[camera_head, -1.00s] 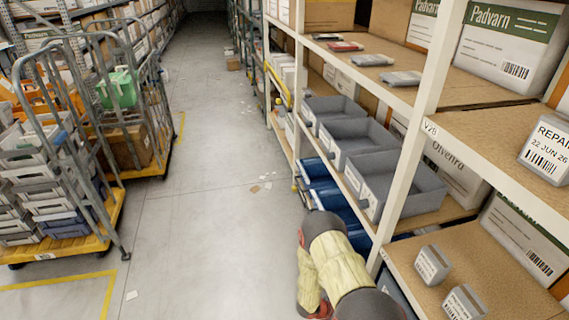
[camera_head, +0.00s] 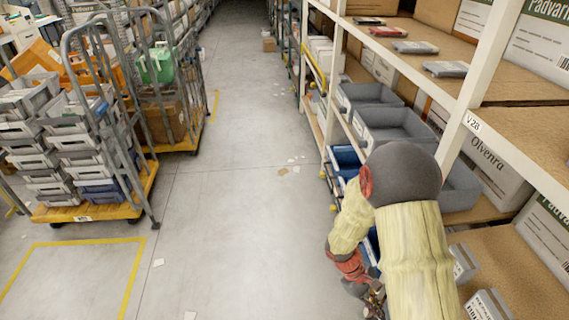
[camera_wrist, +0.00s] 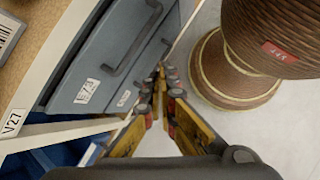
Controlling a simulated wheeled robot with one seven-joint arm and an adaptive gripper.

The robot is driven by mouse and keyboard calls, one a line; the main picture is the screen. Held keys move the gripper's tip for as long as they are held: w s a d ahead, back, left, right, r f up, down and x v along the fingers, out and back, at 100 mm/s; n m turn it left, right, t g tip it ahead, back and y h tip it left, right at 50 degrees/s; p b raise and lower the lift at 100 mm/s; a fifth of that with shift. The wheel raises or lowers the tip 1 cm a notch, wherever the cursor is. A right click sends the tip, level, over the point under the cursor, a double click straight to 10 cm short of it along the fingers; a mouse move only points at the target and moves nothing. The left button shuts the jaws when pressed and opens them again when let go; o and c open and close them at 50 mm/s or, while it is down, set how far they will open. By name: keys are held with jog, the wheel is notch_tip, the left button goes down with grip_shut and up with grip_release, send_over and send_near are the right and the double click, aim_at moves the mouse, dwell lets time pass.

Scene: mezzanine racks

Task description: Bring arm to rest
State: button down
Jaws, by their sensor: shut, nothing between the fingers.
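My arm, in cream sleeves with grey joints, rises at the lower right of the head view and bends down in front of the rack. My gripper (camera_head: 374,298) hangs at the bottom of that view, partly hidden by my arm. In the wrist view my gripper (camera_wrist: 160,78) has yellow and black fingers that meet at their tips. It is shut and empty. The tips appear close to the grey drawer fronts of the rack in that picture; whether they touch cannot be told.
The rack (camera_head: 470,100) stands on the right, with grey bins (camera_head: 400,132), blue bins (camera_head: 345,158) and small boxes. A grey drawer front (camera_wrist: 95,75) fills the wrist view's upper left. A loaded roll cart (camera_head: 88,212) stands on the left. The aisle floor (camera_head: 225,200) between is clear except for paper scraps.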

jog(key=s+a+r+m+t+y, duration=0.2)
jog(key=a+r+t, duration=0.1)
jog(key=r, duration=0.9)
jog(key=s+a+r+m+t+y, duration=0.2)
jog(key=s+a+r+t, duration=0.1)
jog(key=r, duration=0.9)
jog(key=s+a+r+m+t+y, duration=0.2)
jog(key=s+a+r+m+t, duration=0.1)
jog(key=r, duration=0.9)
jog(key=shift+a+r+t, duration=0.3)
jog(key=shift+a+t, duration=0.3)
jog(key=shift+a, duration=0.55)
jog(key=shift+d, duration=0.15)
